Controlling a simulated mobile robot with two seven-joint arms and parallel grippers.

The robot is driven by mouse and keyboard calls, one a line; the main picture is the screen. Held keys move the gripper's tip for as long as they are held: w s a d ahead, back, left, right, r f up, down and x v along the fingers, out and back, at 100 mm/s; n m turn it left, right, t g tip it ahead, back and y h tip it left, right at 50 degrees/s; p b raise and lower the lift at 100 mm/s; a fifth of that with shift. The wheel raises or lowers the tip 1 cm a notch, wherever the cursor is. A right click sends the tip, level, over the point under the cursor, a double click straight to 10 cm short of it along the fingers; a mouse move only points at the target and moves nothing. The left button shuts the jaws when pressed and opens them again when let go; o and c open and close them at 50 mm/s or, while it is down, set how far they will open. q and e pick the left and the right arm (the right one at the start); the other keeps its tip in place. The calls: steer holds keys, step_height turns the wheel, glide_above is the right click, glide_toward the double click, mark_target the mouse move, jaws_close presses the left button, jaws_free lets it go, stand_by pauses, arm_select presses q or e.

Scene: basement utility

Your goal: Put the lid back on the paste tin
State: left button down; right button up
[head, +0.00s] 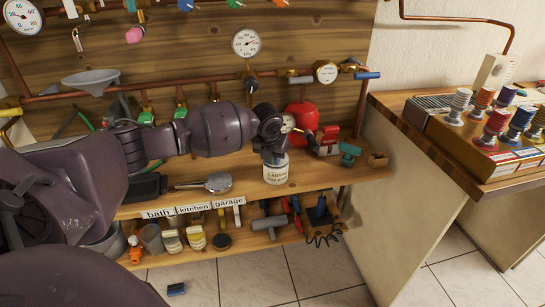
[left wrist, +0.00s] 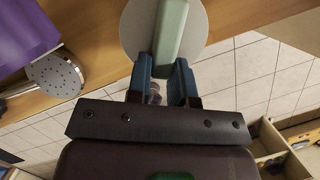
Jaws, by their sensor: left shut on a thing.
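The white paste tin (head: 276,171) with a printed label stands upright near the front edge of the wooden shelf in the head view. My left gripper (head: 275,155) is directly above it, pointing down. In the left wrist view my left gripper (left wrist: 167,75) is shut on the pale green grip of the lid (left wrist: 133,33), a round light grey disc beyond the fingers. The lid is mostly hidden by the gripper in the head view. I cannot tell whether the lid touches the tin's rim. My right gripper is not in view.
A shower head (head: 218,182) lies left of the tin; it also shows in the left wrist view (left wrist: 55,75). A red rounded vessel (head: 302,116), a red block (head: 328,139) and a teal clamp (head: 349,154) are behind and right. Labelled lower shelf holds small containers.

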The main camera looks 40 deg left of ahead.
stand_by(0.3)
arm_select(q)
steer(key=shift+c, duration=2.3)
jaws_free()
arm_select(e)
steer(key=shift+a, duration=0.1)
arm_select(q)
steer(key=shift+r, duration=0.15)
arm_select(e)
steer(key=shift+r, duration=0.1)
arm_select(q)
steer(key=shift+r, duration=0.15)
steer(key=shift+r+p, duration=0.95)
steer(key=shift+r, duration=0.9)
steer(key=shift+r+p, duration=0.65)
steer(key=shift+r, duration=0.75)
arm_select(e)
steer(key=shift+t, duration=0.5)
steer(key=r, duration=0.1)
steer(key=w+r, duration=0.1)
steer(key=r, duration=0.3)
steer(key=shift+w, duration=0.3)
